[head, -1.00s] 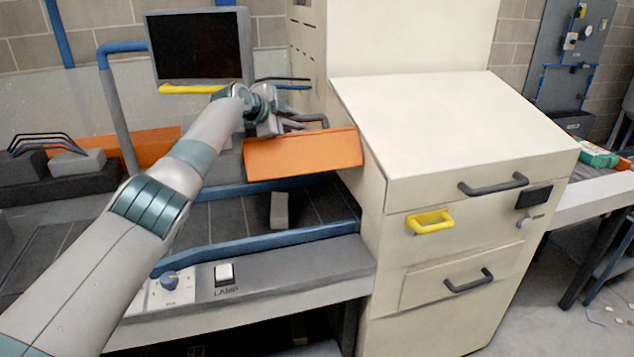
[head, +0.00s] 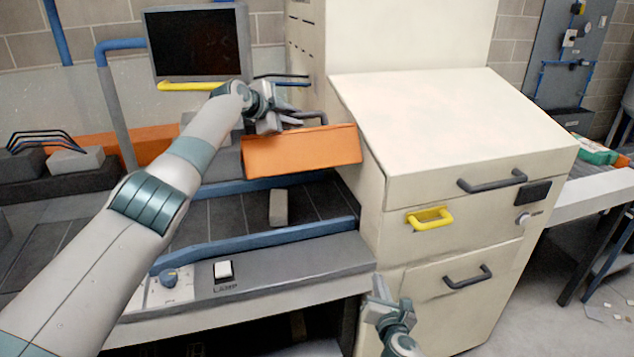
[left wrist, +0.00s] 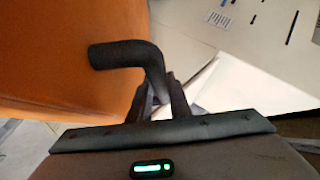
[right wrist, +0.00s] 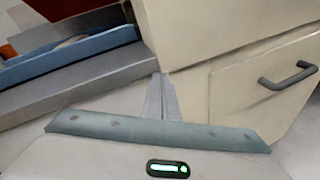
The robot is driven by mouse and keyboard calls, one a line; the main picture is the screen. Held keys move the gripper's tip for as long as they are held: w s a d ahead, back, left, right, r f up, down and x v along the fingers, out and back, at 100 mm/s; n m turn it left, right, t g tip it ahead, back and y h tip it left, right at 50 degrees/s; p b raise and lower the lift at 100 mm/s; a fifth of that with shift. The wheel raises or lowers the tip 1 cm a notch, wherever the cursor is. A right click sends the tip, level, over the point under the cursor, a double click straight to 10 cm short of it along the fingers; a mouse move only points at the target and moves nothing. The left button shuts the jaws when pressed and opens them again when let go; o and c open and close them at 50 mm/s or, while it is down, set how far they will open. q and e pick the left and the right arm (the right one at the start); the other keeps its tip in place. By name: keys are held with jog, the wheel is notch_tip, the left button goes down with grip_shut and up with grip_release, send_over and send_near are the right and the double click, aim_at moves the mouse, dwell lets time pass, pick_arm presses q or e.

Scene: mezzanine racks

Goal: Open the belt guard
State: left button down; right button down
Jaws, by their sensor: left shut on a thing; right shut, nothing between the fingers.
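The belt guard (head: 302,153) is an orange panel over the belt, against the cream cabinet's left side; it looks tilted. Its dark bent handle (left wrist: 126,55) fills the middle of the left wrist view, and it also shows in the head view (head: 312,117). My left gripper (head: 284,122) is at the guard's top edge, shut on that handle; its fingers (left wrist: 160,97) close around the bar. My right gripper (head: 380,290) is shut and empty, low in front of the cabinet's left corner. Its closed fingers show in the right wrist view (right wrist: 161,98).
The cream cabinet (head: 455,130) has dark handles and a yellow handle (head: 430,219). A small grey block (head: 278,207) stands on the dark belt (head: 235,215) between blue rails. The front panel has a knob and a lamp switch (head: 223,270). A monitor (head: 198,43) stands behind.

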jog(key=a+r+n+t+y, duration=0.1)
jog(key=a+r+n+y, duration=0.1)
jog(key=a+r, duration=0.4)
jog(key=a+r+n+t+y, duration=0.2)
jog(key=a+r+n, duration=0.3)
jog(key=r, duration=0.9)
jog(key=shift+s+a+r+y, duration=0.3)
jog(key=shift+a+y, duration=0.4)
jog(key=shift+a, duration=0.5)
jog(key=shift+w, duration=0.1)
jog(key=r+x, duration=0.2)
jog(key=x, duration=1)
jog(key=shift+r, duration=0.4)
jog(key=shift+w, duration=0.1)
